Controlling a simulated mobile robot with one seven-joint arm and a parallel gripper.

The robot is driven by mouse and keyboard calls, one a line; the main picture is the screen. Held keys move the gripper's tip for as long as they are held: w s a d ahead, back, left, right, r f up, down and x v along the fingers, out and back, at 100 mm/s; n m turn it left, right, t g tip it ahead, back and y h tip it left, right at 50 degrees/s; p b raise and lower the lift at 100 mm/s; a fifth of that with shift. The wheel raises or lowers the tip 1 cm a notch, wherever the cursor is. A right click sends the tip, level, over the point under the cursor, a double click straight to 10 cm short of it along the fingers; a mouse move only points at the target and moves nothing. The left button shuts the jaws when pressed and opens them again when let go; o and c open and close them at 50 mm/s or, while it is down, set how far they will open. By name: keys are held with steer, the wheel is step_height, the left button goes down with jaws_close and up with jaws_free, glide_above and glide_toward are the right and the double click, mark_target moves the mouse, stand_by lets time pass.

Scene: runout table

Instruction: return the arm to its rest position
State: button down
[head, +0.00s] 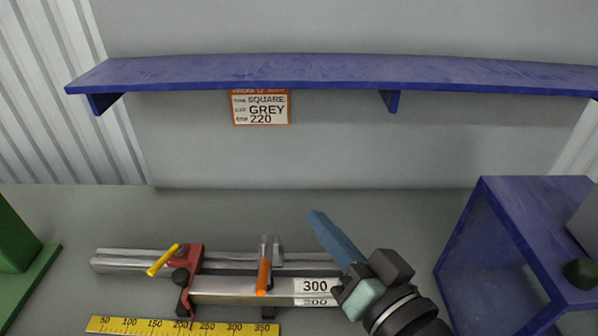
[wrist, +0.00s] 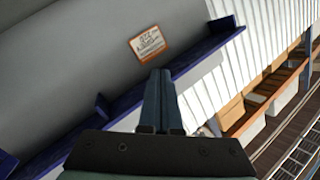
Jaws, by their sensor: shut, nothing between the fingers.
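My gripper (head: 318,218) is above the table at the lower right of the middle in the head view. Its blue-grey fingers are together and hold nothing. They point up and to the left, toward the wall. In the wrist view the gripper (wrist: 159,75) shows with its two fingers side by side, with the shelf and the sign behind them. My arm enters from the bottom of the head view.
A blue shelf (head: 330,72) runs along the wall, with a sign (head: 261,108) under it. On the table (head: 400,215) lie a metal rail (head: 125,261) with a red stop (head: 186,270) and a yellow ruler (head: 140,326). A blue box frame (head: 487,240) stands right, a green object (head: 18,245) left.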

steer(key=w+r+n+t+h+p, duration=0.1)
steer(key=w+r+t+h+p, duration=0.15)
steer(key=r, duration=1.05)
steer(key=s+a+r+t+h, duration=0.1)
steer(key=s+r+t, duration=0.3)
steer(key=r, duration=0.9)
steer(key=s+a+r+t+h+p, duration=0.1)
steer(key=s+r+t+h, duration=0.3)
steer(key=r, duration=0.9)
steer(key=shift+s+a+t+p, duration=0.3)
steer(key=shift+s+a+t, duration=0.05)
steer(key=shift+a+t, duration=0.4)
